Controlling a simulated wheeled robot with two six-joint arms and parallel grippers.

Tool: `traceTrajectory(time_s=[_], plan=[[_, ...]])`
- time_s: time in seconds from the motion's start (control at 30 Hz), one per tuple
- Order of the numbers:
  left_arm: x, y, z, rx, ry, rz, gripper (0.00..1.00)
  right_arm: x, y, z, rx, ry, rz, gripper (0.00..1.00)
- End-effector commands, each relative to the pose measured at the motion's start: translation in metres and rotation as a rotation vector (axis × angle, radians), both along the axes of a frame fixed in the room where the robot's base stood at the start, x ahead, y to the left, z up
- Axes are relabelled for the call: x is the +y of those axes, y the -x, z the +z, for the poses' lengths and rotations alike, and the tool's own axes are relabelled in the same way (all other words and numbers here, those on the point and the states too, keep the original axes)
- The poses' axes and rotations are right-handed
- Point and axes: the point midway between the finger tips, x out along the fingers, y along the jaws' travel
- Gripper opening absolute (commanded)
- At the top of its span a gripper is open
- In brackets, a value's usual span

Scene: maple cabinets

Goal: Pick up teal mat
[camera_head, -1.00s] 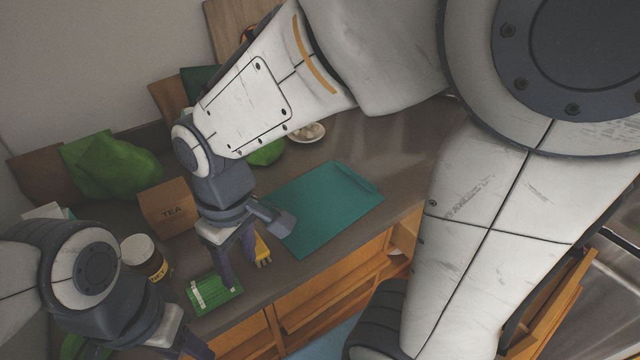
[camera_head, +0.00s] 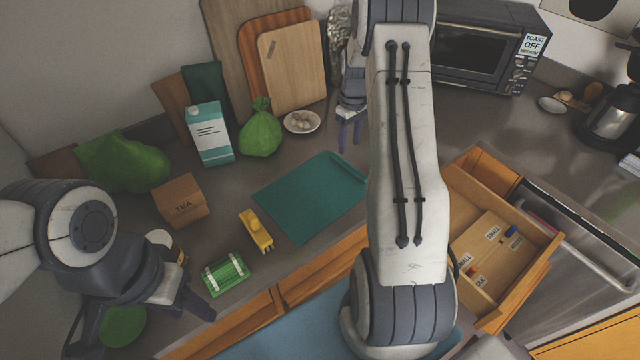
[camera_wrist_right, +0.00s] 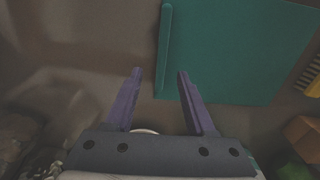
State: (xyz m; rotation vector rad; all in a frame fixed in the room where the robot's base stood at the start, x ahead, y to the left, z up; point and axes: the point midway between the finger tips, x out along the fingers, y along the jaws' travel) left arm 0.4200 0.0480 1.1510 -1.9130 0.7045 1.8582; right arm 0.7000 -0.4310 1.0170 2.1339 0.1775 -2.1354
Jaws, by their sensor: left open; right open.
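The teal mat (camera_head: 308,196) lies flat on the counter in the head view, with a rolled or raised strip along its right end. My right arm hides a little of that side. My right gripper (camera_head: 349,136) is open and empty above the counter, just behind the mat's far right corner. In the right wrist view the mat (camera_wrist_right: 225,45) shows ahead of the open fingers (camera_wrist_right: 160,75), its raised strip near the right finger. My left gripper (camera_head: 150,325) is at the lower left, open, beside a green plate and apart from the mat.
A yellow object (camera_head: 256,231) and a green packet (camera_head: 225,274) lie left of the mat. A tea box (camera_head: 181,201), carton (camera_head: 210,134), green bag (camera_head: 260,130) and small bowl (camera_head: 301,121) stand around it. An open drawer (camera_head: 490,250) juts out at right.

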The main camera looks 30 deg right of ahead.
Motion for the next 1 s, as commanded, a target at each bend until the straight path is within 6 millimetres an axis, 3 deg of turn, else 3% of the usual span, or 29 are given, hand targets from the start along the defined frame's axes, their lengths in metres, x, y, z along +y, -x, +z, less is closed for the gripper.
traceTrajectory(time_s=[0.27,0.43,0.6,0.87,1.0], plan=[[0.000,0.000,0.011,0.000,0.000,0.001,0.50,0.002,0.001,-0.024,0.003,-0.002,0.000,0.55],[0.000,0.000,0.029,0.000,0.000,0.001,0.50,0.004,0.002,-0.047,0.005,-0.003,0.000,0.55],[0.000,0.000,0.033,0.000,0.000,0.002,0.50,0.003,0.001,-0.067,0.000,-0.001,0.000,0.55],[0.000,0.000,0.032,0.000,0.000,0.002,0.50,0.003,0.001,-0.071,-0.002,0.001,0.000,0.55],[0.000,0.000,0.032,0.000,0.000,0.002,0.50,0.003,0.001,-0.071,-0.001,0.000,-0.001,0.01]])
